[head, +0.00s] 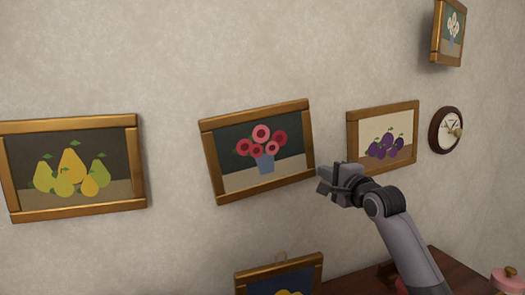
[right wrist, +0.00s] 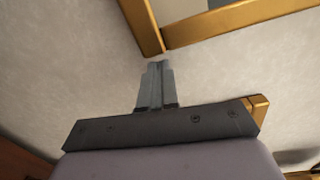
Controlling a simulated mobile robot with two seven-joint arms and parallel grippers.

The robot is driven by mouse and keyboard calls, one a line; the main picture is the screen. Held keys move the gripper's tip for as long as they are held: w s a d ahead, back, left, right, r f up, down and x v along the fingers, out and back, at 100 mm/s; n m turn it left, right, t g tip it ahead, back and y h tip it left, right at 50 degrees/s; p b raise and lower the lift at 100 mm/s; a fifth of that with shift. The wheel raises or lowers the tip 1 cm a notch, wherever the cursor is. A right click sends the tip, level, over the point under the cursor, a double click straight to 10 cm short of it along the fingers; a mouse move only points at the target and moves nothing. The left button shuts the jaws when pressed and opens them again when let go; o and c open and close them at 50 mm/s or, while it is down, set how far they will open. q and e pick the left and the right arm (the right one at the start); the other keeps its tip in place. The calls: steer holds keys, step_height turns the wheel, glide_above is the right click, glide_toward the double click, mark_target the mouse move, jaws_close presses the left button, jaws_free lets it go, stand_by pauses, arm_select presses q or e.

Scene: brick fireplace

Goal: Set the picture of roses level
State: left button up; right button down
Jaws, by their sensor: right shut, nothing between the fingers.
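The picture of roses (head: 262,182), red and pink flowers in a blue vase within a gold-brown wooden frame, hangs at the middle of the head view. It looks tilted, with its right side higher than its left. My right gripper (head: 322,181) is shut and empty beside the picture's lower right corner. In the right wrist view, the closed fingertips (right wrist: 158,66) point at a corner of a wooden frame (right wrist: 151,38), very close to it. I cannot tell whether they touch. My left gripper is not in view.
A pear picture (head: 75,208) hangs to the left, and a plum picture (head: 383,112) hangs close behind my right gripper. A round clock (head: 446,130) and a white-flower picture (head: 437,35) are farther right. Another framed picture (head: 279,268) is below, near a dark wooden surface (head: 458,272).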

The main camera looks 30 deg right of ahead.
steer(key=shift+w+a+p, duration=0.15)
steer(key=shift+a+p, duration=0.55)
steer(key=shift+a, duration=0.7)
stand_by(0.9)
steer(key=shift+d, duration=0.15)
steer(key=s+p, duration=0.1)
steer(key=s, duration=0.7)
steer(key=shift+d+p, duration=0.35)
steer(key=shift+d, duration=0.05)
stand_by(0.5)
steer(key=shift+s, duration=0.1)
